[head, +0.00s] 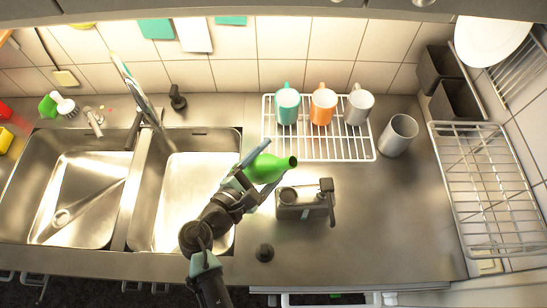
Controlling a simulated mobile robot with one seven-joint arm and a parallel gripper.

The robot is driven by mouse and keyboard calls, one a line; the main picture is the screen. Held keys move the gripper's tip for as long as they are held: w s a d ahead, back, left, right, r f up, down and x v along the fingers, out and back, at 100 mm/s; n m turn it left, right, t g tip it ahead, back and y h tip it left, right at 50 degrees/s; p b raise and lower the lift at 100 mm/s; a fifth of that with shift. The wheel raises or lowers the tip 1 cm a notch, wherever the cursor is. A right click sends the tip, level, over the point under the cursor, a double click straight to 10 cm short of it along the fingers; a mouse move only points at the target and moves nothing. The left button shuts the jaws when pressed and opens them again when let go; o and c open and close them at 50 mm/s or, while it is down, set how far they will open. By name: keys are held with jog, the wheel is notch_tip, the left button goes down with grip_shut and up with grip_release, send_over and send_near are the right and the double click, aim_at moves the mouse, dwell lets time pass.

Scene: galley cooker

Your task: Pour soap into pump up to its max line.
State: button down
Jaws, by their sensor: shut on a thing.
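A green soap bottle (277,166) is tilted over on its side, with its dark open mouth pointing right. My gripper (254,172) is shut on its body, just right of the sink. A grey box-shaped container (303,207), which looks like the pump's body, stands on the steel counter just below and right of the bottle mouth. It has a round opening on top and a dark upright part at its right side. The bottle mouth is above and slightly left of this opening in the picture. No soap stream, soap level or max line can be made out.
A small black cap-like piece (265,252) lies near the counter's front edge. A white wire rack (330,148) behind holds teal, orange and grey mugs. A grey cup (398,135) stands beside it.

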jog(key=shift+w+a+f+m+y+b, duration=0.1)
jog(key=shift+a+f+m+y+b, duration=0.15)
jog(key=shift+f+b, duration=0.2)
jog(key=shift+w+a+f+m+y+b, duration=0.1)
jog(key=shift+a+f+m+y+b, duration=0.1)
jog(key=shift+f+m+b, duration=0.2)
jog(key=shift+f, duration=0.15)
jog(key=shift+w+a+f+m+y+b, duration=0.2)
jog(key=shift+a+f+m+b, duration=0.2)
jog(key=shift+f+b, duration=0.3)
jog(key=shift+w+a+f+m+y+b, duration=0.15)
jog(key=shift+a+f+m+b, duration=0.1)
jog(key=shift+f+m+b, duration=0.3)
jog(key=shift+s, duration=0.1)
jog(key=shift+a+f+m+y+b, duration=0.4)
jog(key=shift+a+m+b, duration=0.05)
jog(key=shift+m+b, duration=0.3)
jog(key=shift+w, duration=0.2)
